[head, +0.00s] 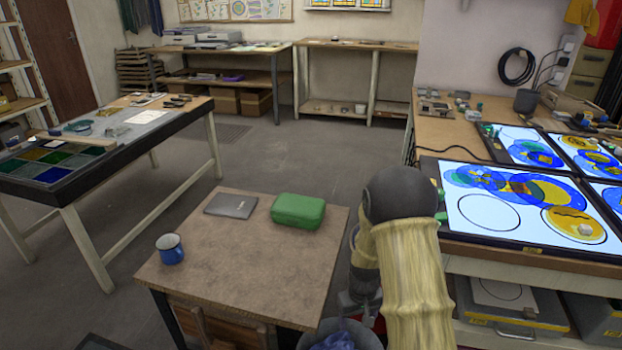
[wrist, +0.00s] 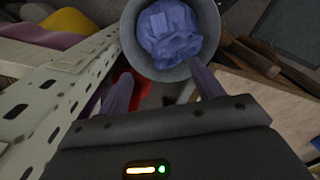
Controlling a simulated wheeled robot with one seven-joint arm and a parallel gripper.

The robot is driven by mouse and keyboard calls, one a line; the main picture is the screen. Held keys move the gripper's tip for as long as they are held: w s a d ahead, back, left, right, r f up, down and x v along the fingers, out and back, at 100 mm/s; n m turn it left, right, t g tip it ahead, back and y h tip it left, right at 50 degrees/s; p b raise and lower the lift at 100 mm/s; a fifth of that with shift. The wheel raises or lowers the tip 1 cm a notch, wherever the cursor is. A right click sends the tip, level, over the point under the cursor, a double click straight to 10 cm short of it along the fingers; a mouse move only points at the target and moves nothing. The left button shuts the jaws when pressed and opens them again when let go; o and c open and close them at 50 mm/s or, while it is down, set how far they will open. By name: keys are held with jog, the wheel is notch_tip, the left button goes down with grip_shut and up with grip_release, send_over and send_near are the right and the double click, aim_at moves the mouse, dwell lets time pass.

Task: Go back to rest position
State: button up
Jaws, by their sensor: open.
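My arm, in a yellow sleeve, reaches down in the head view between the small table and the light table. My gripper (wrist: 162,88) is open in the wrist view, its two fingers apart with nothing held between them. Beyond the fingertips is a grey round bin (wrist: 211,20) with a crumpled blue cloth or bag (wrist: 170,35) inside. The bin (head: 372,340) and the blue stuff (head: 335,341) also show at the bottom of the head view, partly cut off. My arm hides part of the area around the gripper there.
A small wooden table (head: 225,247) holds a blue mug (head: 170,249), a green case (head: 298,211) and a closed grey laptop-like slab (head: 231,205). A light table (head: 480,238) with coloured glass stands right of my arm. A workbench (head: 133,133) stands left. Open floor (head: 265,160) lies behind the small table.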

jog(key=s+r+m+t, duration=0.2)
jog(key=s+r+t, duration=0.1)
jog(key=s+r, duration=1.45)
notch_tip(320, 180, up, 28)
jog(key=w+p, duration=0.2)
jog(key=p, duration=2.4)
jog(key=shift+f+p, duration=0.2)
jog(key=shift+p, duration=0.15)
jog(key=shift+d+f, duration=0.1)
